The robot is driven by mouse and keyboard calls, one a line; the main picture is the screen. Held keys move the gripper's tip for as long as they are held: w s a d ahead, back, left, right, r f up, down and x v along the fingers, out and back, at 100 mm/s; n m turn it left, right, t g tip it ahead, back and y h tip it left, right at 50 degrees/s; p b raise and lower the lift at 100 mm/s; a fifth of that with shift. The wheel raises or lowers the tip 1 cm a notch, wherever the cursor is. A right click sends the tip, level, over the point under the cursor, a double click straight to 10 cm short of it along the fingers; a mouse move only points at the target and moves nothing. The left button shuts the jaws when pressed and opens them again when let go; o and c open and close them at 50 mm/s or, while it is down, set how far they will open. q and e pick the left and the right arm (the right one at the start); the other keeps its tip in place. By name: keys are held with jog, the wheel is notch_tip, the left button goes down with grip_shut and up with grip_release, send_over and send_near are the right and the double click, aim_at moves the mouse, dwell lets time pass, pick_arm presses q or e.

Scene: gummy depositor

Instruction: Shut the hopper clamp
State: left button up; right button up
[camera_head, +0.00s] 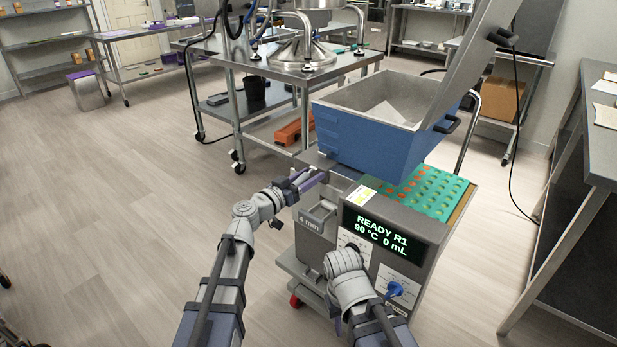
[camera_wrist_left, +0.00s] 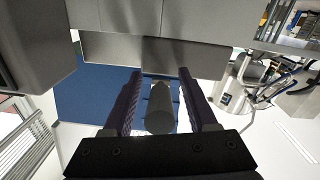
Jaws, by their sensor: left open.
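The blue hopper (camera_head: 365,141) sits on top of the depositor (camera_head: 325,208), with its grey lid (camera_head: 470,62) raised. My left gripper (camera_head: 312,179) is at the machine's left side, just below the hopper's left corner. In the left wrist view its two purple-padded fingers (camera_wrist_left: 160,100) are open. A dark grey, round-ended bar (camera_wrist_left: 159,108) shows between them, with gaps on both sides; it may be the clamp's handle, but I cannot tell. The clamp is not clear in the head view. My right wrist is in front of the control panel, and its fingers are hidden.
The display (camera_head: 381,234) reads READY R1, 90 °C, 0 mL. A blue knob (camera_head: 395,289) is on the lower panel. A green mold tray (camera_head: 436,192) lies right of the hopper. A steel cart (camera_head: 290,62) stands behind. The floor at left is clear.

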pick_arm(q)
grip_shut()
dwell(0.4)
dwell(1.0)
